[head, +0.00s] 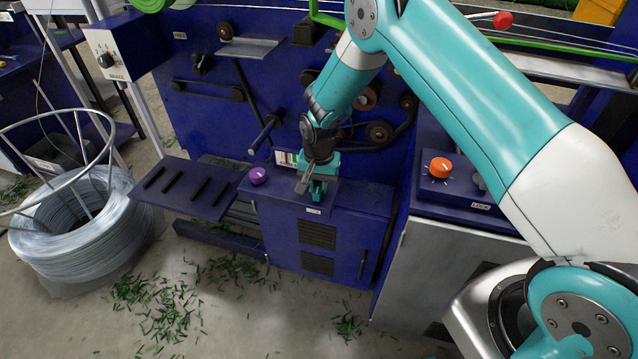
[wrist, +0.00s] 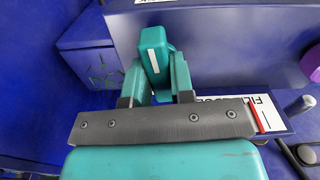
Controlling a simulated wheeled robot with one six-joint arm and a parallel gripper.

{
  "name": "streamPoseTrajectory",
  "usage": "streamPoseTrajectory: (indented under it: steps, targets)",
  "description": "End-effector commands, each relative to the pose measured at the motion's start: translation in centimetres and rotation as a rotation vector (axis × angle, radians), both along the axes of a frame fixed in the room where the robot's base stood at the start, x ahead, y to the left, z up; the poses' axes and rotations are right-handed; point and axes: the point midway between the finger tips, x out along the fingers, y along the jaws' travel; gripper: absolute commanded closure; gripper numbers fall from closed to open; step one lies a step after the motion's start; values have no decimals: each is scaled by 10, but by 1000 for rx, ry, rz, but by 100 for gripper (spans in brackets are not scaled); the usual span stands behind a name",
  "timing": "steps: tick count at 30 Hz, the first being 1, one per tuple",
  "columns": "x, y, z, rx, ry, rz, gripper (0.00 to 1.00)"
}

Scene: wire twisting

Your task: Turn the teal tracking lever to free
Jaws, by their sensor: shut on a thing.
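The teal lever (wrist: 153,55), with a white stripe along it, stands up from the blue housing in the wrist view. My gripper (wrist: 156,88) is shut on it, with one finger at each side of its lower part. In the head view my gripper (head: 314,187) is over the top of the low blue cabinet (head: 350,212), behind a small white label (head: 313,211). There the lever is hard to tell apart from my teal gripper. I cannot read the lever's setting marks.
A purple knob (head: 258,175) sits close to the left of my gripper, and also shows at the right edge of the wrist view (wrist: 312,62). An orange knob (head: 440,167) is on the right cabinet. Belts and pulleys (head: 379,133) are behind. A wire coil (head: 75,235) stands left.

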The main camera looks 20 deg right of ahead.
Motion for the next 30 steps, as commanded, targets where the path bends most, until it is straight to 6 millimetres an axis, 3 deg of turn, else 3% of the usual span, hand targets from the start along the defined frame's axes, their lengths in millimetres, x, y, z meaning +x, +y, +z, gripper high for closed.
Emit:
streamPoseTrajectory:
  steps: [30]
  targets:
    - [0,-1,1,-1,1,933,100]
